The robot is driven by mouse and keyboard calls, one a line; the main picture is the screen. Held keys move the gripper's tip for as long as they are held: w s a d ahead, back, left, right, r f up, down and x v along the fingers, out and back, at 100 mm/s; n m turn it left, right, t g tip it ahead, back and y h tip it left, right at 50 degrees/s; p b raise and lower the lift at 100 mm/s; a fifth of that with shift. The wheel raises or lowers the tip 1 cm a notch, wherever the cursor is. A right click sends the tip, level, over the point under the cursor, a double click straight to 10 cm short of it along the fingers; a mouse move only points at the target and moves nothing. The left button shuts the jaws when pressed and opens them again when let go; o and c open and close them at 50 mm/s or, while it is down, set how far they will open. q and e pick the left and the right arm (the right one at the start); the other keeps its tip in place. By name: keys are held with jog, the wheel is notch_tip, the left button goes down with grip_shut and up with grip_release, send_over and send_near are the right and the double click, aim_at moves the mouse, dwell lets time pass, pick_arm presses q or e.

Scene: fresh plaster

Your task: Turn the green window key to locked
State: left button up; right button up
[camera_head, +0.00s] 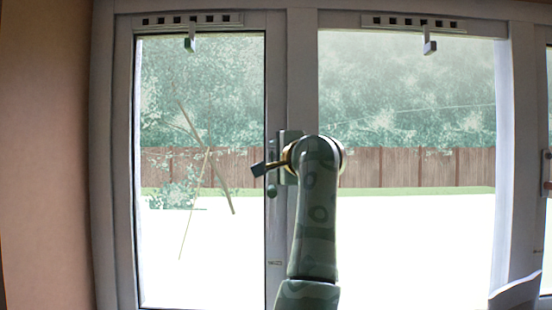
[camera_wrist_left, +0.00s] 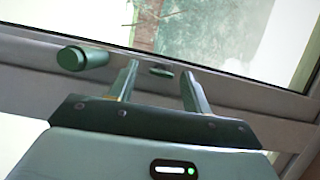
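A small flat dark-green piece, which looks like the window key (camera_wrist_left: 160,70), shows on the pale window frame in the left wrist view. It lies between and slightly beyond the fingertips of my left gripper (camera_wrist_left: 160,78), which are spread apart with a gap between them. I see no contact with it. In the head view my left gripper (camera_head: 266,168) is at the middle post, mostly hidden behind my arm. The key cannot be made out there. A green cylinder (camera_wrist_left: 84,58) sticks out of the frame left of the fingers. My right gripper is not in view.
A metal plate (camera_head: 290,140) on the middle post is partly covered by my arm. A small round knob (camera_head: 272,193) sits below the gripper. Vents with hanging tabs are above both panes. A brown wall (camera_head: 42,150) stands at the left.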

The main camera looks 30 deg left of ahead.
pick_arm(q)
jog(key=b+v, duration=0.4)
jog(key=v, duration=1.2)
jog(key=shift+d, duration=0.2)
